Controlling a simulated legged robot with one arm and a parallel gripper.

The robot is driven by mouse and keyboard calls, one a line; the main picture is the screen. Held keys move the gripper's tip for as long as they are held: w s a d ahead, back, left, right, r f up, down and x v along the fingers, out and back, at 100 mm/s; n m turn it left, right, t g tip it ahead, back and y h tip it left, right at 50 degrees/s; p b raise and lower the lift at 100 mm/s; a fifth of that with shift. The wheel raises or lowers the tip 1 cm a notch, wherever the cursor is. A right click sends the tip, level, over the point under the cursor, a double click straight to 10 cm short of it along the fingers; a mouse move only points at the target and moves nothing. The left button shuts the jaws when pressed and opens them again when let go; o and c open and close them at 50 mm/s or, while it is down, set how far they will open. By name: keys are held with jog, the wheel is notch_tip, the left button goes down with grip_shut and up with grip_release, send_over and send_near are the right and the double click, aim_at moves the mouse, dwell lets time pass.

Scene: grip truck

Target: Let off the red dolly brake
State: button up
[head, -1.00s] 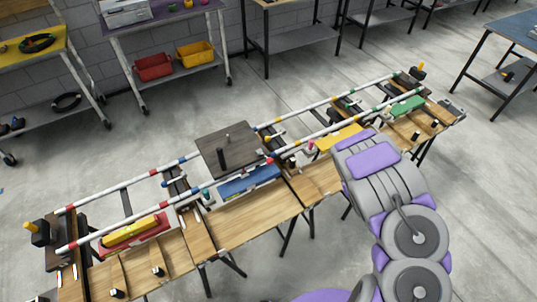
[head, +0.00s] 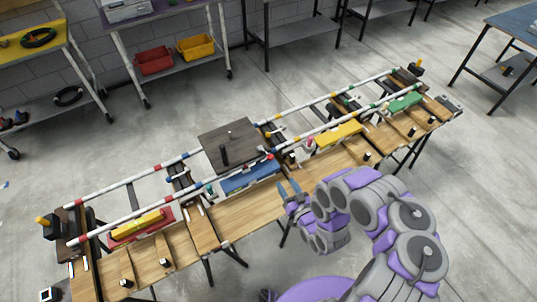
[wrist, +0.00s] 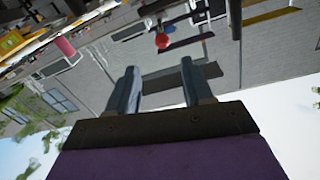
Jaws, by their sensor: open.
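The dark dolly platform (head: 222,150) sits on the white banded rails in the head view, with a black post standing on it. A small red knob (head: 270,157) shows at its right front edge. A red ball knob (wrist: 162,41) also shows in the wrist view, above and beyond my fingertips; I cannot tell for sure that it is the same one. My gripper (head: 289,188) is open and empty, in front of the bench and below and right of the dolly. Its two blue-grey fingers (wrist: 156,72) stand apart in the wrist view, touching nothing.
A pink knob (head: 310,143) stands right of the dolly. A blue block (head: 251,177), a yellow block (head: 338,134) and a green block (head: 404,103) lie along the wooden bench (head: 240,212). The rails (head: 135,207) run the bench's length. The floor in front is open.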

aim_at(268, 154)
jog(key=b+x, duration=0.4)
jog(key=x, duration=1.3)
jog(key=shift+s+a, duration=0.1)
grip_shut()
dwell(0.5)
